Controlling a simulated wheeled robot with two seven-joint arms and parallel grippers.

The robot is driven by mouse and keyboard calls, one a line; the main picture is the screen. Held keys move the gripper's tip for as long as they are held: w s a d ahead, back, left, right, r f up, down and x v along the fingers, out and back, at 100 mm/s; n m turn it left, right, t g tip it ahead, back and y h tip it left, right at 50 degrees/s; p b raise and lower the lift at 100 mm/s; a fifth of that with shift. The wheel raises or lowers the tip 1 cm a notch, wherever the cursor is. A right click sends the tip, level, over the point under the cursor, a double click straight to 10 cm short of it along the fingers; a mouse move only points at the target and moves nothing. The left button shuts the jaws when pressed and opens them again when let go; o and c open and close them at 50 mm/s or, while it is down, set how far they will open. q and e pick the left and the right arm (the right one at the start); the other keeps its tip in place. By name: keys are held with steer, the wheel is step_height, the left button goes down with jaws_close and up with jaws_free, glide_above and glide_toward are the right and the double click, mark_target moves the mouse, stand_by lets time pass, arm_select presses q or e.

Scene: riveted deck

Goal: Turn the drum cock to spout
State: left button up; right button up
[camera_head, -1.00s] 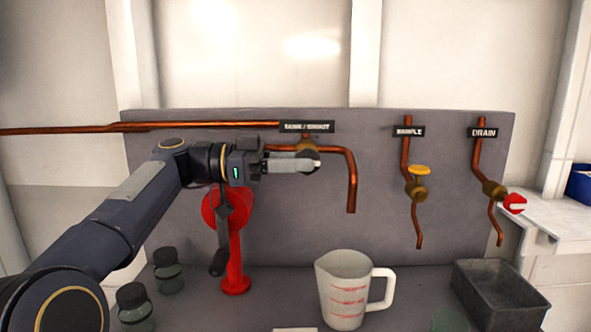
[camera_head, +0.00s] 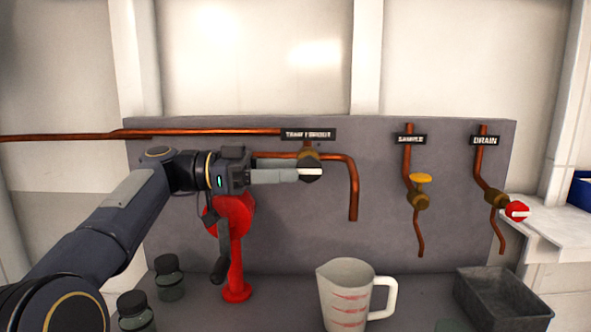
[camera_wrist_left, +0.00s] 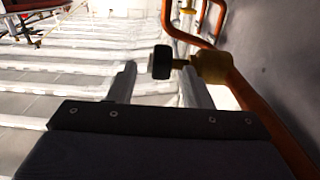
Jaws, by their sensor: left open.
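The drum cock is a brass valve with a black knob (camera_head: 311,173) bearing a white mark, under the "TANK / SPOUT" label (camera_head: 308,134). A copper spout pipe (camera_head: 353,190) bends down to its right. My left gripper (camera_head: 297,175) is open, its fingers pointing right at the knob. In the left wrist view, the knob (camera_wrist_left: 162,62) lies between the two spread fingertips (camera_wrist_left: 160,75), with the brass body (camera_wrist_left: 210,67) behind the right one. I cannot tell whether a finger touches it. My right gripper is not in view.
A yellow-handled sample cock (camera_head: 420,179) and a red-knobbed drain cock (camera_head: 516,211) are on the board to the right. Below stand a measuring jug (camera_head: 342,297), a grey tray (camera_head: 500,296), dark-capped jars (camera_head: 168,281) and a red hand pump (camera_head: 235,256).

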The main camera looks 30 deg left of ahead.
arm_select(q)
steer(key=v, duration=0.5)
stand_by(0.4)
steer(key=s+d+f+n+g+y, duration=0.1)
steer(key=s+d+f+n+y, duration=0.35)
steer(key=f, duration=0.45)
steer(key=s+d+f+n+g+y, duration=0.25)
steer(key=d+f+n, duration=0.25)
steer(key=d+f, duration=0.35)
steer(key=s+d+f+n+y, duration=0.2)
steer(key=s+f, duration=0.3)
steer(key=f, duration=0.4)
steer(key=s+d+f+n+y, duration=0.1)
steer(key=s+f+y, duration=0.3)
steer(key=f, duration=0.5)
step_height(320, 180, up, 18)
steer(key=h+p, duration=0.1)
steer(key=p, duration=1.7)
steer(key=shift+s+n, duration=0.45)
steer(key=shift+f, duration=0.1)
steer(key=shift+c, duration=0.4)
